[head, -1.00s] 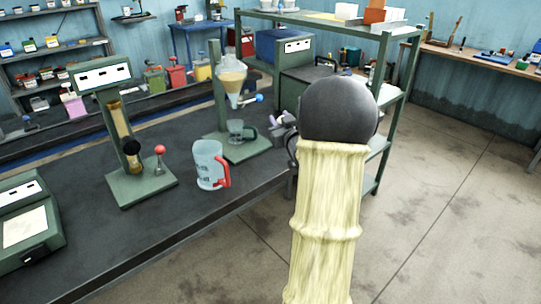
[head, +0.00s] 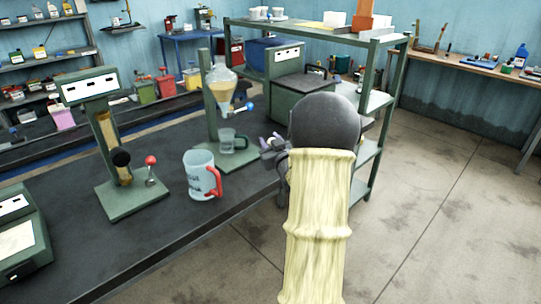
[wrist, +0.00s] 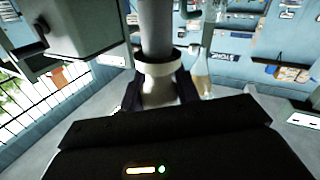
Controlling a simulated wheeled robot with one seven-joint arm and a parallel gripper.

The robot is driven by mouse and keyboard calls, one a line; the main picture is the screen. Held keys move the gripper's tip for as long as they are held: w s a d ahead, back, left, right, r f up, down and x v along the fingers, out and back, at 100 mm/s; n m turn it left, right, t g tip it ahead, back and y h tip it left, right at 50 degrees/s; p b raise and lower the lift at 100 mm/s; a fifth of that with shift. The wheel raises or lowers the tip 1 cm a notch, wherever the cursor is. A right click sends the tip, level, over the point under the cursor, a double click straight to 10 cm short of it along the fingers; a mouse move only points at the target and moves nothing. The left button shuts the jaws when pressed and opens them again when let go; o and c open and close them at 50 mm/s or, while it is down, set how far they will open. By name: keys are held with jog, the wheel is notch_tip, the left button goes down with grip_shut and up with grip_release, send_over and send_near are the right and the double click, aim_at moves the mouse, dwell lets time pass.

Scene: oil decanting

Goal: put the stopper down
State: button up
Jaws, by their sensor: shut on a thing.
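My gripper (head: 271,146) is above the right edge of the dark bench, right of the funnel stand. In the wrist view my gripper (wrist: 160,92) is shut on a pale piece with a cream collar and a grey shaft, which I take to be the stopper (wrist: 157,66). In the head view the stopper is too small to separate clearly from the fingers. The glass funnel (head: 221,88), holding amber oil, hangs on its green stand (head: 209,112) with its top open. A small glass beaker (head: 227,142) stands beneath it.
A glass mug with a red handle (head: 200,176) stands at the bench's front. A green device with a red-knobbed lever (head: 132,198) is to its left. A green shelf rack (head: 362,150) stands right of the bench. Some dark bench surface (head: 165,235) is clear.

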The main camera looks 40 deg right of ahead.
jog(key=shift+w+f+b, duration=0.1)
jog(key=shift+f+b, duration=0.2)
jog(key=shift+f, duration=2)
jog(key=shift+f, duration=0.1)
jog(key=o, duration=1.1)
jog(key=shift+o, duration=0.2)
jog(key=shift+s+f, duration=0.2)
jog(key=shift+s, duration=0.15)
jog(key=b+v, duration=0.5)
jog(key=v, duration=0.9)
jog(key=shift+s+a+f+b, duration=0.25)
jog(key=shift+a+b, duration=0.1)
jog(key=shift+a, duration=0.2)
